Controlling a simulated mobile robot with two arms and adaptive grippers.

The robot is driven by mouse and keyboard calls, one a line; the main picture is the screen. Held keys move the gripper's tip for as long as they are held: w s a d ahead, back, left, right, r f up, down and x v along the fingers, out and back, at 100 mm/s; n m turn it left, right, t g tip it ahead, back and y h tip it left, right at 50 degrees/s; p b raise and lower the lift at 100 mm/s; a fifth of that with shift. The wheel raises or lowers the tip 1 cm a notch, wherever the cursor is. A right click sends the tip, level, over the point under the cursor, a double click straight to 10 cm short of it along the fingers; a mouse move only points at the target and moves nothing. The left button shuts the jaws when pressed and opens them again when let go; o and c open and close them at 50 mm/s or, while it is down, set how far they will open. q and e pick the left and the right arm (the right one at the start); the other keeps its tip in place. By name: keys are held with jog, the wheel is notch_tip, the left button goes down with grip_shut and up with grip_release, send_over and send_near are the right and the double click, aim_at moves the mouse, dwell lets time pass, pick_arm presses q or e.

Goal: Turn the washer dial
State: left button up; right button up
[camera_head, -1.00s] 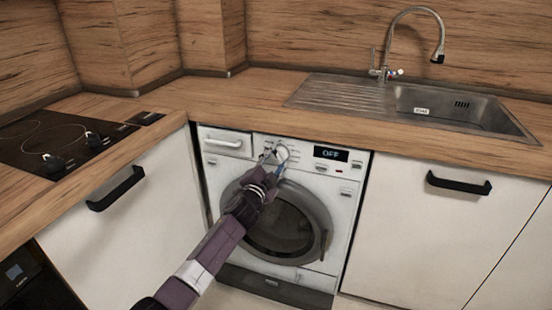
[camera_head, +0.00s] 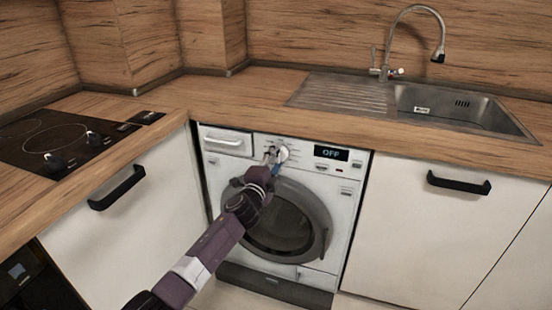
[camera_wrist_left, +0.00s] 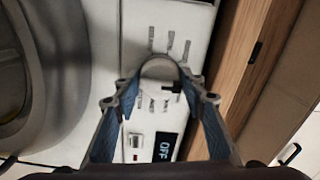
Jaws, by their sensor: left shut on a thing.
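The white washer (camera_head: 342,205) stands under the counter, its round door closed. Its display (camera_head: 331,153) reads OFF, and it also shows in the left wrist view (camera_wrist_left: 164,147). The round white dial (camera_head: 284,153) sits on the panel left of the display. In the left wrist view the dial (camera_wrist_left: 159,68) lies between the two fingertips, with printed marks around it. My left gripper (camera_head: 275,155) is shut on the dial; in the left wrist view its fingers (camera_wrist_left: 160,88) stand on either side of it. The gripper partly hides the dial in the head view. My right gripper is not in view.
The wooden counter (camera_head: 225,97) overhangs the washer. The detergent drawer (camera_head: 224,141) is left of the dial. A sink (camera_head: 460,106) with a tap is at the right, and a cooktop (camera_head: 62,140) is at the left. Cabinets with black handles flank the washer.

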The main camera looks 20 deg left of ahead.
pick_arm(q)
jog(key=o, duration=1.2)
jog(key=shift+c, duration=0.2)
jog(key=shift+s, duration=0.6)
jog(key=s, duration=1)
jog(key=shift+s, duration=0.4)
